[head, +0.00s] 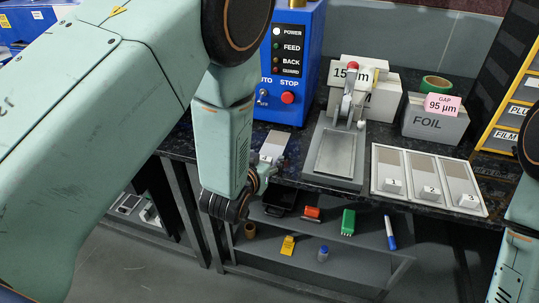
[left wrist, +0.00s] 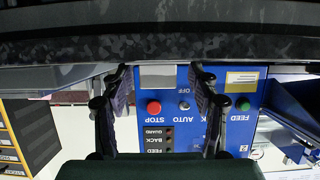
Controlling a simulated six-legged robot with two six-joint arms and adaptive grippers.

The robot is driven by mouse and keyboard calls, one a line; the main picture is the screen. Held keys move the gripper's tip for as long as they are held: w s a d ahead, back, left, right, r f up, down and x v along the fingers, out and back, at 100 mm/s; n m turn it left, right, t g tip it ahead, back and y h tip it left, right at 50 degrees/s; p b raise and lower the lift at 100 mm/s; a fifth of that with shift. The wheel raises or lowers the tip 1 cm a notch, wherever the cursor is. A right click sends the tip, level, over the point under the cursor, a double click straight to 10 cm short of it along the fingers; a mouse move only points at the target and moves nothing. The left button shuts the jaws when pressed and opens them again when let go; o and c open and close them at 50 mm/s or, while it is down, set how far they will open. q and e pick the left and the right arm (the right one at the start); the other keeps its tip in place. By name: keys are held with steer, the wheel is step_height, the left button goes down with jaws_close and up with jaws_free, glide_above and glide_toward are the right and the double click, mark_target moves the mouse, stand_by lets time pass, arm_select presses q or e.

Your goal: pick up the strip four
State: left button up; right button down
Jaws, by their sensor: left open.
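My left gripper (head: 266,172) is at the counter's front edge, close to this strip. In the left wrist view the gripper (left wrist: 160,76) is open and empty, with its fingers apart. A pale grey rectangle (left wrist: 157,80) shows between the fingertips; I cannot tell if it is the strip. My right gripper is out of view.
The blue machine (head: 296,65) with a red stop button stands behind. A grey press (head: 336,152) is right of it. A tray (head: 410,202) holds strips marked 1, 2 and 3. A foil box (head: 433,122) stands behind. A lower shelf (head: 330,255) holds small items.

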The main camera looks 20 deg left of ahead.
arm_select(q)
steer(key=shift+d, duration=0.15)
steer(key=shift+c, duration=1.4)
steer(key=c, duration=0.7)
steer(key=shift+r, duration=0.15)
steer(key=shift+c, duration=0.2)
